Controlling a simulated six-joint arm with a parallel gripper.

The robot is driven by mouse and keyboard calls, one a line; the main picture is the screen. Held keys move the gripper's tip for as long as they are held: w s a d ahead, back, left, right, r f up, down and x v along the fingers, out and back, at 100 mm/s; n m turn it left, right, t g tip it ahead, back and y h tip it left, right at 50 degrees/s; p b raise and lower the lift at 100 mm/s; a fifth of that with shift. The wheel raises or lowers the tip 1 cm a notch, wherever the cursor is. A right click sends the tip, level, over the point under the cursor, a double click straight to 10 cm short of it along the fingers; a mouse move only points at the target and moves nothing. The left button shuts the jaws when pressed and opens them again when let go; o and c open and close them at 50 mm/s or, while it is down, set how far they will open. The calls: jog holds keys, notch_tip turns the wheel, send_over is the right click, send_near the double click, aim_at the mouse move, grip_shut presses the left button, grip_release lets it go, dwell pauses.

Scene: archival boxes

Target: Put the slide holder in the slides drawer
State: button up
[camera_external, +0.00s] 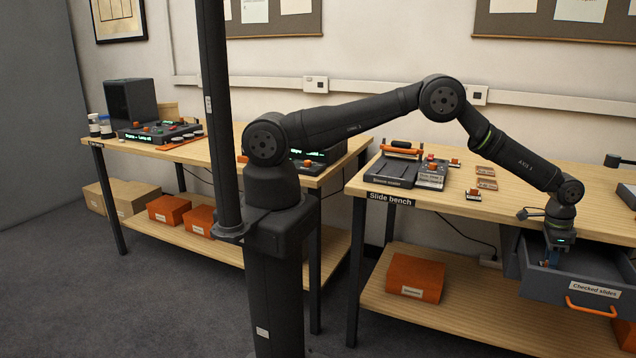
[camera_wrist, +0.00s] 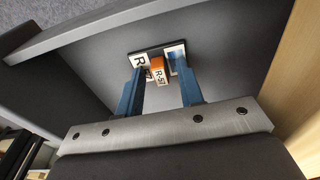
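The slide holder (camera_wrist: 158,69) is a small dark plate with white labels and an orange grip marked R-57. In the wrist view it is inside the grey drawer (camera_wrist: 225,45), against the drawer's floor as far as I can tell. My gripper (camera_wrist: 158,78) is down in the drawer with its two blue fingers on either side of the orange grip. A narrow gap shows beside the left finger, so the fingers look open around it. In the external view, my gripper (camera_external: 555,262) reaches into the pulled-out drawer (camera_external: 540,279), labelled "Checked slides"; the holder is hidden there.
The slide bench (camera_external: 415,199) has a dark device (camera_external: 390,172), a labelled grey box (camera_external: 431,178) and small orange-topped pieces (camera_external: 474,194) on it. An orange box (camera_external: 416,278) stands on the lower shelf. The drawer walls are close around my gripper.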

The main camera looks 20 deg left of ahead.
notch_tip(320, 180, up, 12)
jog(key=a, duration=0.1)
jog(key=shift+r, duration=0.15)
dwell(0.3)
jog(key=shift+a, duration=0.1)
jog(key=f, duration=0.7)
jog(key=d+f, duration=0.1)
jog(key=f, duration=0.3)
jog(key=shift+f, duration=0.35)
jog(key=shift+d, duration=0.15)
jog(key=shift+r, duration=1.8)
